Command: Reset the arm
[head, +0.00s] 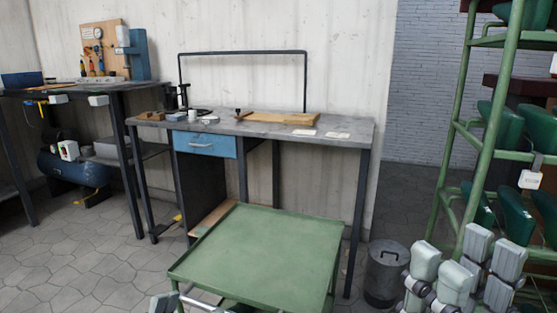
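My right gripper (466,252) is at the bottom right of the head view, in front of the green rack. Its pale grey fingers point up with a gap between them, and nothing shows in the gap. Only a pale tip of what looks like my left gripper (164,303) shows at the bottom edge, by the near left corner of the green cart. The rest of it is cut off or hidden, so its opening cannot be seen.
The green cart top (262,255) is empty, in front of the workbench (350,130) with its blue drawer (205,144). A lidded metal bin (385,272) stands right of the cart. The green rack (464,110) is at right. Floor (75,260) is clear at left.

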